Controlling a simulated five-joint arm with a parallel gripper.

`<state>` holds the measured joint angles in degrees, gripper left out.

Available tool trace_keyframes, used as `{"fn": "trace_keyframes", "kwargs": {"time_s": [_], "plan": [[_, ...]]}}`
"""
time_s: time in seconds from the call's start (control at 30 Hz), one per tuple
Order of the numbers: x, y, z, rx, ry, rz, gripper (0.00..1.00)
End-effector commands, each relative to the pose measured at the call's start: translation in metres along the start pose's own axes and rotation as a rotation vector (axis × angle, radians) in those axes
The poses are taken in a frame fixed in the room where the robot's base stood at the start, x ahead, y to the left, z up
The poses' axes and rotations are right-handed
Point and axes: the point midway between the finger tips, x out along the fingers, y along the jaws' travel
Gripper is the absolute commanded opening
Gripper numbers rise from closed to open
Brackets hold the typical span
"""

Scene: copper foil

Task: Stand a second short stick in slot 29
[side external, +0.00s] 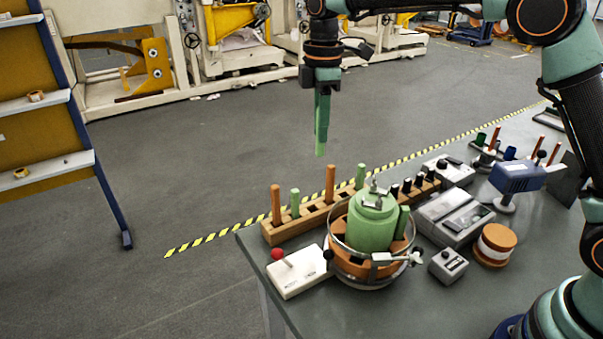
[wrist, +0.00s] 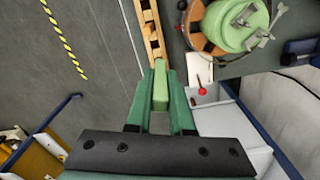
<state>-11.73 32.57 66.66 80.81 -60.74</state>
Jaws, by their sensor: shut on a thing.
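My gripper (side external: 322,98) hangs high above the bench, pointing down, shut on a light green stick (side external: 321,140). The stick is upright and clear of everything below it. In the wrist view the same stick (wrist: 160,88) sits between the dark green fingers (wrist: 160,106). Below is a long wooden slotted rack (side external: 311,221), which also shows in the wrist view (wrist: 153,38). In it stand two short green sticks (side external: 295,203) and (side external: 360,176), and two tall orange-brown sticks (side external: 276,205) and (side external: 330,184). Slot numbers are too small to read.
A green lidded canister (side external: 371,228) in a ringed orange holder stands close in front of the rack. A white box with a red knob (side external: 296,271) is left of it. Several black-and-white pegs (side external: 407,186) stand at the rack's right end. The air around my gripper is free.

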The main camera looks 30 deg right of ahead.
Motion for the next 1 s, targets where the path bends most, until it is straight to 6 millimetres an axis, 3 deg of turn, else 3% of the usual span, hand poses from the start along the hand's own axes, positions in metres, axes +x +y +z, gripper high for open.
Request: {"fn": "trace_keyframes", "kwargs": {"time_s": [0.6,0.8,1.0], "plan": [[0.058,-0.061,0.038,1.054,-0.001,0.0,0.0],[0.067,-0.072,0.045,1.228,0.001,0.001,0.0],[0.073,-0.075,0.047,1.271,0.001,0.0,0.0]]}}
